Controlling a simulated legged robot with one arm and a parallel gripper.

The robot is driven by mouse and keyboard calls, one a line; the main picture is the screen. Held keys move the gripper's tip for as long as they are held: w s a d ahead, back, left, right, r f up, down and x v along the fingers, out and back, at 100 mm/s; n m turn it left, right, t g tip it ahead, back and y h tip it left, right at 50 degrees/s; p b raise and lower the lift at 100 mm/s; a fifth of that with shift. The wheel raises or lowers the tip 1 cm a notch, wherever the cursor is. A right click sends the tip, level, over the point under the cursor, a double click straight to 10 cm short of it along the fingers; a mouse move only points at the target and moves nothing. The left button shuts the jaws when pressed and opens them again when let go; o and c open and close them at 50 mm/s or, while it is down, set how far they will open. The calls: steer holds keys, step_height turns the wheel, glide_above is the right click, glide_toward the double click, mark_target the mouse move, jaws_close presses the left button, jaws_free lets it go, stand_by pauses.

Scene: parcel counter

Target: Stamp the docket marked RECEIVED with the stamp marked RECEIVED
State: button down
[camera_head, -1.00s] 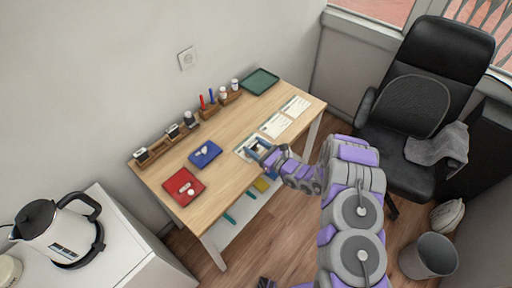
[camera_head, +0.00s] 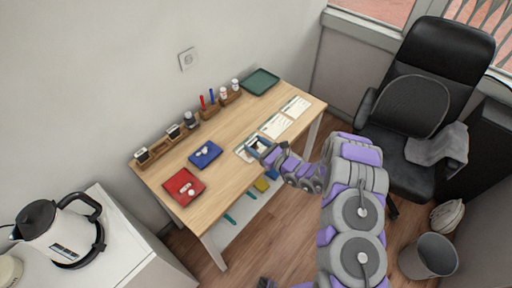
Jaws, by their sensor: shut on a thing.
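My gripper (camera_head: 258,147) is at the front part of the wooden desk, over the nearest of three white dockets (camera_head: 242,153). It is shut on a small dark stamp, which it largely hides. I cannot tell whether the stamp touches the docket. The middle docket (camera_head: 276,125) and the far docket (camera_head: 296,106) lie in a row towards the right end. Their markings are too small to read. Two more stamps (camera_head: 143,155) (camera_head: 174,131) stand in the wooden rack at the back left. A red ink pad (camera_head: 178,186) and a blue ink pad (camera_head: 203,158) lie on the left half.
The desk (camera_head: 225,132) has bare wood in its middle. A holder with red and blue pens (camera_head: 207,99), small bottles (camera_head: 223,93) and a green tray (camera_head: 260,81) line the back. An office chair (camera_head: 405,105) stands at right, a kettle (camera_head: 55,235) at left.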

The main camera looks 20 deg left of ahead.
steer(key=shift+r+p, duration=0.35)
steer(key=shift+r, duration=1.75)
